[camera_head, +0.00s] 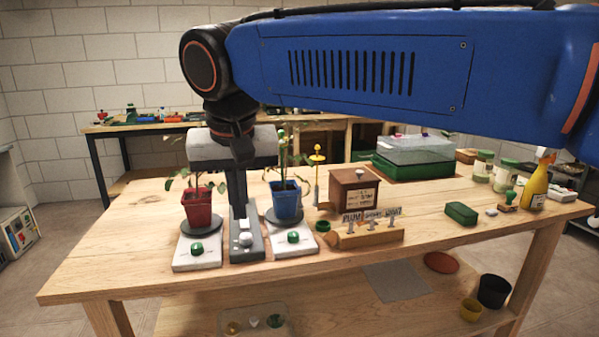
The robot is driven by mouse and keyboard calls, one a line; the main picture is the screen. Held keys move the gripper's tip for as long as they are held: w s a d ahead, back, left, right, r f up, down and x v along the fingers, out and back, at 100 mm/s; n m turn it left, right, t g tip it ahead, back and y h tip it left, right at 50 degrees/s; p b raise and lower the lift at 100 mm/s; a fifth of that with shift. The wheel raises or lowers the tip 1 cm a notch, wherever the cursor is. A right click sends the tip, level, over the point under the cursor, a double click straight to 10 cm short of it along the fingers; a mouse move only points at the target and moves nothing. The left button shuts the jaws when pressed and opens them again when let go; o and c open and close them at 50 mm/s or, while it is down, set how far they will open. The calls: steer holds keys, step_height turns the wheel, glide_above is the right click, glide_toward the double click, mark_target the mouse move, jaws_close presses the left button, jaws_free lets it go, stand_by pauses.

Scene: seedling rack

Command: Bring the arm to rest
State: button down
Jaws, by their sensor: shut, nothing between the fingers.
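My blue arm (350,62) reaches across the top of the view from the right, and its black wrist bends down at the left. My gripper (238,203) points down between a red pot (197,210) and a blue pot (286,203), each with a plant. Its dark fingers are together, with nothing seen between them. The fingertips appear over or just behind a dark grey unit (246,248) with light knobs. I cannot tell whether they touch it. The grey gripper body hides part of the plants and of the background.
The pots stand on scales with green knobs. A brown wooden box (354,190) and a label holder (368,236) stand right of them. A green-based clear container (412,158), jars and a yellow bottle (536,187) are farther right. The wooden table's (120,250) left front is clear.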

steer(key=d+f+m, duration=0.1)
steer(key=d+f, duration=0.3)
steer(key=d, duration=0.7)
steer(key=d+f, duration=0.4)
steer(key=d, duration=0.8)
steer(key=s+d+f, duration=0.5)
steer(key=d+f, duration=0.2)
steer(key=d, duration=0.1)
steer(key=s+d+f+m+t, duration=0.1)
steer(key=s+d+f, duration=0.5)
steer(key=d+f, duration=0.2)
steer(key=shift+s+d+f+m+h, duration=0.3)
steer(key=shift+d+h, duration=0.05)
steer(key=shift+h, duration=0.05)
